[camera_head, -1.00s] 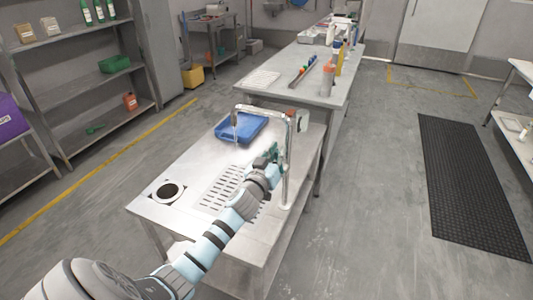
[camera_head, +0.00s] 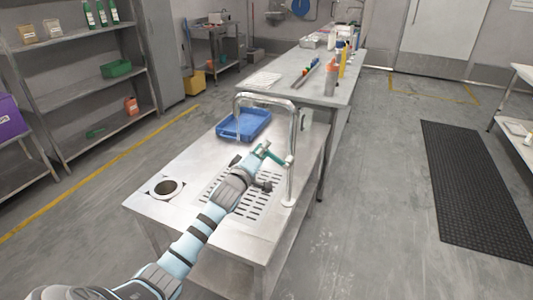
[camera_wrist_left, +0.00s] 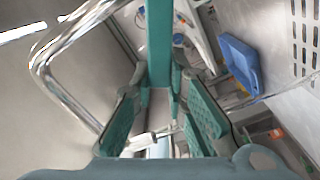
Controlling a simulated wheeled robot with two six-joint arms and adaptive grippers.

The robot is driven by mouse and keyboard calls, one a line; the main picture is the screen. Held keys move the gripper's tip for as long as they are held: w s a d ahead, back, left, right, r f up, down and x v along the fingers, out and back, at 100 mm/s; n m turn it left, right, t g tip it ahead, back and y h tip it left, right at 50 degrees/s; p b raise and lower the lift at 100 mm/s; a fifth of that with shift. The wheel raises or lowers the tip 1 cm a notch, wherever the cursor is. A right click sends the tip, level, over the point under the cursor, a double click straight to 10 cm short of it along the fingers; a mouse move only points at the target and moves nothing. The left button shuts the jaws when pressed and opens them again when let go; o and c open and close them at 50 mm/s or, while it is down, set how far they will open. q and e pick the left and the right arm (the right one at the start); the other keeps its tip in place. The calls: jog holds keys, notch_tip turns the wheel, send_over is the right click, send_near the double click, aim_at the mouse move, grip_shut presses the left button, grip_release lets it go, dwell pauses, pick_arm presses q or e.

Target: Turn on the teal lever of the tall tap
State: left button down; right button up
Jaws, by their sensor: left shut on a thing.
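The tall tap (camera_head: 291,150) is a chrome pipe that rises from the right side of the steel sink table and bends over to the left. Its teal lever (camera_head: 274,156) sticks out to the left from the upright pipe. My left gripper (camera_head: 255,160) is at the lever's left end. In the left wrist view the teal lever (camera_wrist_left: 160,45) runs down between the two fingers of the left gripper (camera_wrist_left: 162,105), which is shut on it. The fingers hide part of the lever. The chrome pipe also shows there (camera_wrist_left: 60,85). My right gripper is not in view.
A blue tray (camera_head: 245,125) lies behind the slotted drain (camera_head: 262,206), and a round hole (camera_head: 167,188) is at the table's left. A second steel table (camera_head: 300,88) with bottles stands behind. Shelves line the left wall. The floor at right is open around a black mat (camera_head: 470,190).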

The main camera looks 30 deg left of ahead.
pick_arm(q)
jog(key=shift+a+f+n+b, duration=0.25)
jog(key=shift+f+n+b, duration=0.3)
jog(key=shift+n, duration=0.25)
jog(key=c, duration=1.6)
grip_release()
jog(key=shift+s, duration=0.1)
jog(key=shift+o, duration=0.2)
jog(key=s+d, duration=0.2)
jog(key=s, duration=0.9)
jog(key=shift+s, duration=0.4)
jog(key=shift+d+f, duration=0.1)
